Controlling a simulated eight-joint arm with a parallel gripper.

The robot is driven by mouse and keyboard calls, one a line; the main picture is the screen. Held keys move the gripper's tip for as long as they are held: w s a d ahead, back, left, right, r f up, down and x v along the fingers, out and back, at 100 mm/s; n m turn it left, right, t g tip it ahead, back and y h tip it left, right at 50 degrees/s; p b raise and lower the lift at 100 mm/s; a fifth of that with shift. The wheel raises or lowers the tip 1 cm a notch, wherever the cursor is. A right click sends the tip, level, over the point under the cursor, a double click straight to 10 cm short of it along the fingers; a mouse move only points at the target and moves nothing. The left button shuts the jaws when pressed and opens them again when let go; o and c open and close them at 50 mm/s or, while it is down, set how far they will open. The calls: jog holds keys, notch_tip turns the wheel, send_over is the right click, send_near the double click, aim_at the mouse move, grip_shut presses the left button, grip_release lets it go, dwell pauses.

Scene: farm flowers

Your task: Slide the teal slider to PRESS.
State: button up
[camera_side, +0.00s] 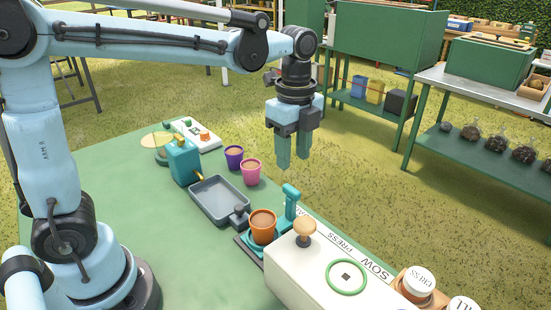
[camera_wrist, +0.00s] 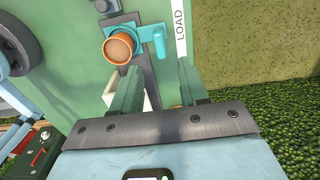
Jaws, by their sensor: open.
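The teal slider (camera_side: 290,199) has an upright handle and stands at the LOAD end of the label strip (camera_side: 340,244). An orange pot (camera_side: 263,225) filled with brown soil sits at the slider. In the wrist view the teal slider (camera_wrist: 156,40) is beside the LOAD lettering (camera_wrist: 180,25), with the orange pot (camera_wrist: 118,48) held at its left. The PRESS lettering is further along the strip, toward the near right in the side view. My gripper (camera_side: 293,162) is open and empty, pointing down above and behind the slider. Its fingers (camera_wrist: 157,75) also show in the wrist view, apart from the handle.
A white machine housing (camera_side: 318,272) with a wooden knob stands in front of the slider. A grey tray (camera_side: 218,199), a purple pot (camera_side: 234,158) and a pink pot (camera_side: 251,172) are on the green table (camera_side: 130,215). Air around my gripper is clear.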

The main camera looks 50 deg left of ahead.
aim_at(292, 188)
jog(key=shift+f, duration=4)
jog(key=shift+c, duration=0.4)
grip_shut()
